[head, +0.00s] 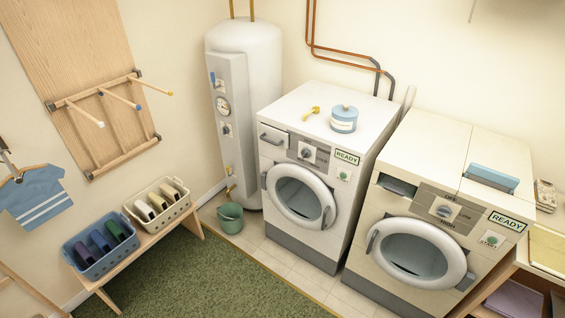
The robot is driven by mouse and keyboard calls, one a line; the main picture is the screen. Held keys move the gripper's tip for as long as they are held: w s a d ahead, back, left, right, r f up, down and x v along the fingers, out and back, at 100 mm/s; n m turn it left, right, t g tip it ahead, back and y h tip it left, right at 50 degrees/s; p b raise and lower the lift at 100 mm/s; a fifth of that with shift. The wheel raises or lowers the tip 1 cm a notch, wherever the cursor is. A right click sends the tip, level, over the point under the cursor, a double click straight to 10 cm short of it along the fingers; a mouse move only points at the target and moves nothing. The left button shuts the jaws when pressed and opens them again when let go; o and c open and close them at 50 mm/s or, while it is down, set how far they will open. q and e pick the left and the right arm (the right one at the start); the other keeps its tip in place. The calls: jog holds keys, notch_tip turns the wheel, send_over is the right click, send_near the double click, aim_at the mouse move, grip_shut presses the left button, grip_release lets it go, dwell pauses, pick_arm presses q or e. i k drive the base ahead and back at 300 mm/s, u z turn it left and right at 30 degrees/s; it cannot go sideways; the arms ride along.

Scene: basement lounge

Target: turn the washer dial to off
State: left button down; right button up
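Two front-loading machines stand side by side. The left white machine (345,185), with a drawer at its upper left, looks like the washer. Its round dial (307,153) sits on a grey panel above the door; its markings are too small to read. A green lit button (343,175) is below its READY label. The right cream machine (395,290) has a dial (444,211) with OFF printed above it, and a START button (491,239) below another READY label. Both round doors look shut. Neither of my grippers is in view.
A blue-lidded tub (344,118) and a yellow scoop (311,111) lie on the left machine. A water heater (260,60) and green bucket (230,217) stand left of it. A bench (193,225) holds two baskets. A green rug (215,280) covers open floor in front.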

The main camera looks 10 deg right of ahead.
aim_at(305, 154)
jog(key=u, duration=0.55)
jog(key=i, duration=0.6)
jog(key=u, duration=0.7)
jog(key=i, duration=0.65)
jog(key=z, duration=0.75)
jog(key=i, duration=0.8)
jog(key=z, duration=0.95)
